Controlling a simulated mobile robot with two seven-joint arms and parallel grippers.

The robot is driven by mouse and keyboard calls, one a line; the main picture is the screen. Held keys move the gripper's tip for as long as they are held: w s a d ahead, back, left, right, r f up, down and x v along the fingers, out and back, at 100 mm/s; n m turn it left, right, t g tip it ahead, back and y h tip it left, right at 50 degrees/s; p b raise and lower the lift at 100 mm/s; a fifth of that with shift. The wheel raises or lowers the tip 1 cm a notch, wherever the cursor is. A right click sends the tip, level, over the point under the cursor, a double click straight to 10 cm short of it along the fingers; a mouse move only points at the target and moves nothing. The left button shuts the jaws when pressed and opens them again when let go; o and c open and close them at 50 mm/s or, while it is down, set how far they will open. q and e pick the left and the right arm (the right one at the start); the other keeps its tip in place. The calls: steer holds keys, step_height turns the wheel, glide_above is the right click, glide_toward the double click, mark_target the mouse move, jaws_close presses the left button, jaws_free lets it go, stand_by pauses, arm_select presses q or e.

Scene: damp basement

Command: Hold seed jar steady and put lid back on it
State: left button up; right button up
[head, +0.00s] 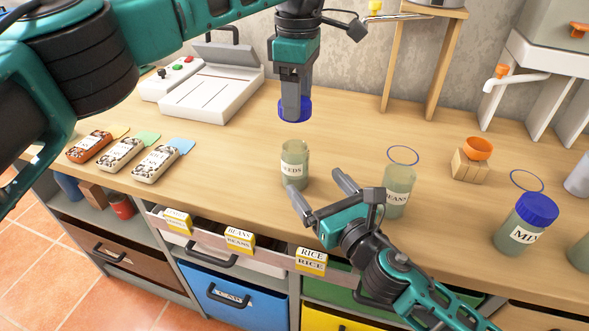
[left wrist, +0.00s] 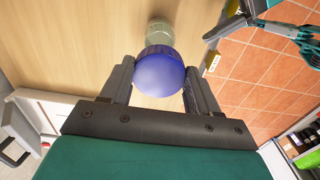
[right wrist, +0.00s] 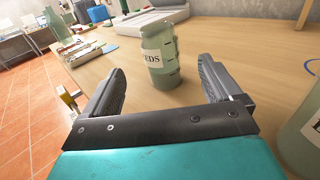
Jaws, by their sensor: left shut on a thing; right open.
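The seed jar (head: 294,166), greenish glass with a "SEEDS" label, stands upright and uncovered on the worktop. It also shows in the right wrist view (right wrist: 160,55) and beyond the lid in the left wrist view (left wrist: 159,33). My left gripper (head: 294,112) is shut on the blue lid (head: 296,104), which it holds above the jar, apart from it. The lid fills the jaws in the left wrist view (left wrist: 160,72). My right gripper (head: 318,194) is open, low over the worktop's front. The jar stands beyond its fingertips, in line with the gap between them.
A beans jar (head: 398,190) stands right of my right gripper, and a blue-lidded jar (head: 525,222) farther right. Three seed packets (head: 122,155) lie at left. A white device (head: 212,92) stands at the back. An orange cup (head: 478,148) sits on a wooden block.

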mark_target(295, 166)
steer(key=x, duration=1.2)
steer(key=shift+s, duration=0.1)
steer(key=shift+c, duration=0.4)
steer(key=c, duration=1.4)
arm_select(q)
steer(key=shift+f, duration=2.5)
arm_select(e)
steer(key=shift+c, duration=0.2)
arm_select(q)
steer(key=shift+f, duration=0.9)
steer(key=shift+f, duration=0.55)
